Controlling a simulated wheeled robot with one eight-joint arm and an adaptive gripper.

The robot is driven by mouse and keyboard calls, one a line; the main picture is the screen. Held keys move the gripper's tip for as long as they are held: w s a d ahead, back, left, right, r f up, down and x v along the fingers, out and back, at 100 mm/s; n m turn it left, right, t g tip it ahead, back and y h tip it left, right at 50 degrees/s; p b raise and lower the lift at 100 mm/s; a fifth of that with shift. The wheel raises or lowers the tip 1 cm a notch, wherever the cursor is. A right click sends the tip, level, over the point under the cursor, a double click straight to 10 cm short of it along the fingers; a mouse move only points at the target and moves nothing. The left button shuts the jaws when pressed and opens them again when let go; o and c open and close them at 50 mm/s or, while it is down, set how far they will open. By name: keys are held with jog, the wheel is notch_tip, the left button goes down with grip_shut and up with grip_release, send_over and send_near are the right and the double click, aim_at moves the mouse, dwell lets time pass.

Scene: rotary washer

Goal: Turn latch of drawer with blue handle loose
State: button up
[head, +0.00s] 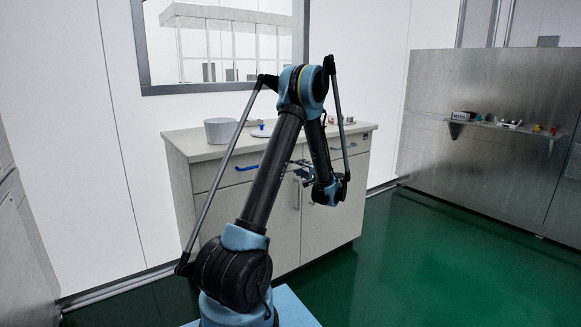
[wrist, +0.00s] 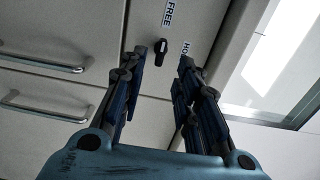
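The drawer with the blue handle (head: 247,168) is at the upper left of the cabinet front in the head view and looks closed. In the wrist view a small black latch (wrist: 161,50) sits on a pale panel, beside a FREE label (wrist: 168,13) and a second label (wrist: 185,48) partly hidden by a finger. My gripper (wrist: 163,58) is open and empty, its fingertips on either side of the latch in the picture. I cannot tell whether they touch it. In the head view my gripper (head: 303,171) is in front of the cabinet, partly covered by my arm.
The cabinet (head: 215,215) has a countertop (head: 200,142) with a grey bin (head: 220,130) and small items. Two metal bar handles (wrist: 45,63) show left in the wrist view. A wall shelf (head: 485,124) is at the right; the green floor there is clear.

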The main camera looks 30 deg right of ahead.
jog(key=w, duration=0.7)
jog(key=shift+w+a, duration=0.25)
jog(key=shift+a, duration=0.05)
grip_shut()
